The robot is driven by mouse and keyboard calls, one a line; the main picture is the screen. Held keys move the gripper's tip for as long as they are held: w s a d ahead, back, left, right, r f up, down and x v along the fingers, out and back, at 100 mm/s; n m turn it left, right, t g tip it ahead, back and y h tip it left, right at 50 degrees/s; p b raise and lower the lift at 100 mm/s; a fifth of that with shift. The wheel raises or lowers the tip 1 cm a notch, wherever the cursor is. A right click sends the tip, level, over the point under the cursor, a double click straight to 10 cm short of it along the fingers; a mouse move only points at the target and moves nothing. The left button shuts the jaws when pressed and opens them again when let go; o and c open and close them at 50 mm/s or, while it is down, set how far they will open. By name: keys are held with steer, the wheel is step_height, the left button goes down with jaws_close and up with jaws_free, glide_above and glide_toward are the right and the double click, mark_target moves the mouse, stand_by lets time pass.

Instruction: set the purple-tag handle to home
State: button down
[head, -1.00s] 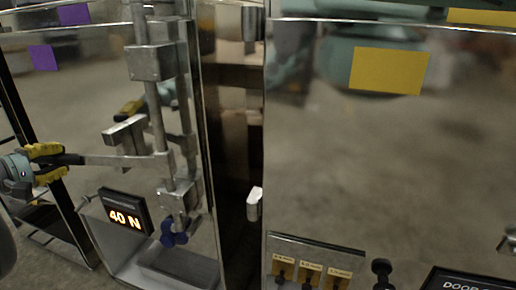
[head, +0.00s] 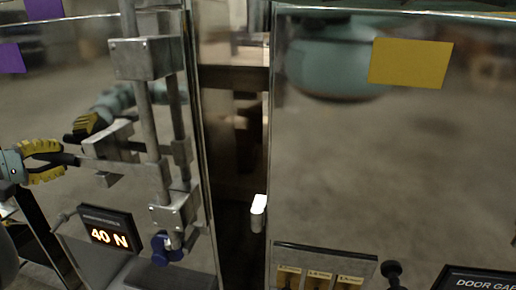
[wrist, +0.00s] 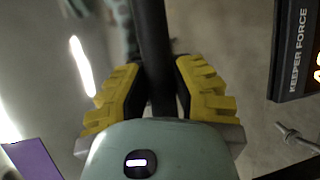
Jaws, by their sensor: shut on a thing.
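The purple-tag handle (head: 105,165) is a flat metal lever. It runs left from a vertical lock bar on the left door to a dark grip. My gripper (head: 62,160) is at the left of the head view, shut around the grip's outer end. In the wrist view the dark bar (wrist: 153,50) runs between the yellow-padded fingers (wrist: 160,95). The lever stands out a little from the shiny door, which mirrors the gripper. A purple tag (head: 11,58) is on the left door, and a purple patch (wrist: 32,160) shows in the wrist view.
A display (head: 107,230) reads 40 N beside a blue knob (head: 167,247) below the lock bar. The right door carries a yellow tag (head: 410,63). A dark gap separates the doors. A panel with several yellow-labelled switches (head: 320,268) is at the bottom.

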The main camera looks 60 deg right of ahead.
steer(key=c, duration=1.3)
jaws_free()
steer(key=shift+d+f, duration=0.1)
steer(key=shift+f, duration=0.05)
steer(key=o, duration=0.6)
steer(key=shift+d, duration=0.15)
steer(key=shift+c, duration=0.2)
steer(key=a+r, duration=0.1)
steer(key=a, duration=0.6)
steer(key=shift+w+a+r, duration=0.2)
steer(key=shift+a+r, duration=0.05)
steer(key=shift+a, duration=0.05)
steer(key=shift+d, duration=0.1)
